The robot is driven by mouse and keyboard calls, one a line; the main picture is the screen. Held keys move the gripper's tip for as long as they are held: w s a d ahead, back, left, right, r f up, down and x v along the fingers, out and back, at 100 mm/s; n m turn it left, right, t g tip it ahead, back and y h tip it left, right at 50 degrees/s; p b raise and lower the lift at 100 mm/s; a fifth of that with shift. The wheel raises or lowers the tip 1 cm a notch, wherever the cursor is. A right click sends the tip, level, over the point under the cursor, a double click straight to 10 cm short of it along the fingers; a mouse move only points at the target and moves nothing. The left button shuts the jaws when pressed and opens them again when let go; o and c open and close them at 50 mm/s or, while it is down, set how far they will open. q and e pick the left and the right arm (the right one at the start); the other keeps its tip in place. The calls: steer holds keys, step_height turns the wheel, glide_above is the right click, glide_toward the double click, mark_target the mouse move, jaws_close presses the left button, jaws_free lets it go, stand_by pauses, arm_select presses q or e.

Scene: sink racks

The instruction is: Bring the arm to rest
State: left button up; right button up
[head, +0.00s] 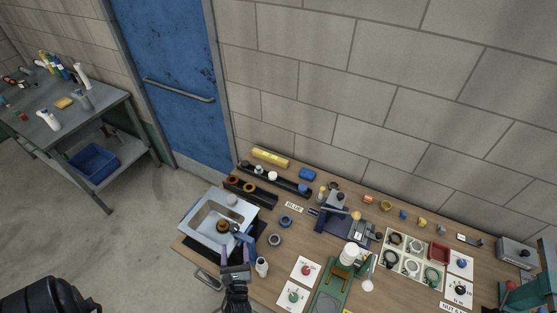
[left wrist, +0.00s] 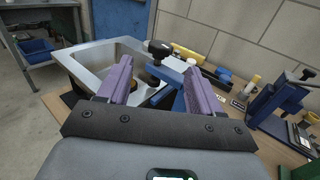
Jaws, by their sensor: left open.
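My left gripper (head: 237,260) is low in the middle of the head view, at the front edge of the sink area. In the left wrist view its two purple fingers (left wrist: 148,82) stand apart with nothing held between them. Beyond the fingers is a metal sink (left wrist: 88,60), which also shows in the head view (head: 198,228). An amber round piece (left wrist: 123,97) lies in the sink; it also shows in the head view (head: 223,226). A blue upright (head: 243,240) stands at the sink's right side, close to the gripper. My right gripper is not in view.
A wooden workbench (head: 262,292) holds black racks (head: 250,192), a green press (head: 330,291), a parts tray (head: 386,262) and a white bottle (head: 262,267) right of the gripper. A blue door (head: 170,70) and a grey side table (head: 70,121) stand left.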

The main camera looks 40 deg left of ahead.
arm_select(q)
steer(key=d+r+n+g+h+p, duration=0.2)
steer(key=d+r+n+g+h, duration=0.2)
steer(key=d+r+n+h, duration=1.1)
steer(key=s+n+g, duration=0.1)
steer(key=n, duration=0.1)
steer(key=s+d+n+g, duration=0.1)
steer(key=s+n, duration=0.1)
steer(key=n, duration=0.1)
steer(key=s+n+g, duration=0.1)
steer(key=s+n, duration=0.1)
steer(key=n, duration=0.1)
steer(key=shift+s+d, duration=0.2)
steer(key=shift+d, duration=0.1)
